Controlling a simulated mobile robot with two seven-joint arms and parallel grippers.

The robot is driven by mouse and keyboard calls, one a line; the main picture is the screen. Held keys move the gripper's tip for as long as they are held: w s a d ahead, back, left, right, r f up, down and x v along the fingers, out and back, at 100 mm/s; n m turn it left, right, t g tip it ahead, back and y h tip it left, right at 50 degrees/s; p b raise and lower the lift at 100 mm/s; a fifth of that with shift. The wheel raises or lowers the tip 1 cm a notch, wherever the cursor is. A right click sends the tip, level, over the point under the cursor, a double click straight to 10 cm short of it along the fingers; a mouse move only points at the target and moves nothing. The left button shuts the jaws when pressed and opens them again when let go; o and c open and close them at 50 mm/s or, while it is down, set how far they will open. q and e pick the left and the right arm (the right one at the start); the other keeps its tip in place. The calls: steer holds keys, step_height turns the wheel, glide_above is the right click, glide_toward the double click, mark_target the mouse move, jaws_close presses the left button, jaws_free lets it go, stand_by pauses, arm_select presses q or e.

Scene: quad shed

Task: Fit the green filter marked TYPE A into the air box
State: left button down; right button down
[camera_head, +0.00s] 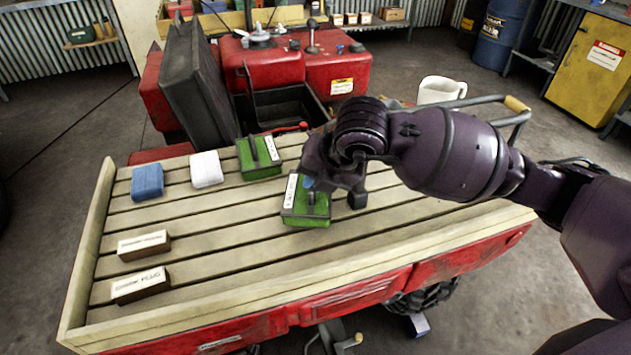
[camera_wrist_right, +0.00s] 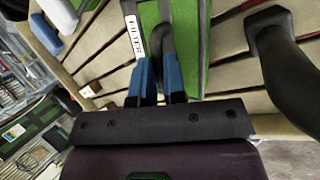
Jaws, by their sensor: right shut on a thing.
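My right gripper (camera_head: 309,184) is shut on the dark handle of a green filter (camera_head: 305,218), on or just above the slatted wooden deck. In the right wrist view, the blue fingers (camera_wrist_right: 160,82) close around the handle on the green face (camera_wrist_right: 188,20). Its white label reads "FILTER" there; the type mark is not legible. A second green filter (camera_head: 262,170), with a dark handle and white label, lies further back on the deck. The black air box (camera_head: 283,112) stands open behind the deck, its dark lid (camera_head: 198,88) raised on the left. My left gripper is not in view.
A blue block (camera_head: 147,182) and a white block (camera_head: 206,169) lie on the deck (camera_head: 190,232). Two labelled brown boxes (camera_head: 144,245) (camera_head: 140,285) are at its front left. The deck's front middle is clear.

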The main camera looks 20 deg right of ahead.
steer(key=shift+f, duration=0.55)
steer(key=c, duration=1.2)
jaws_free()
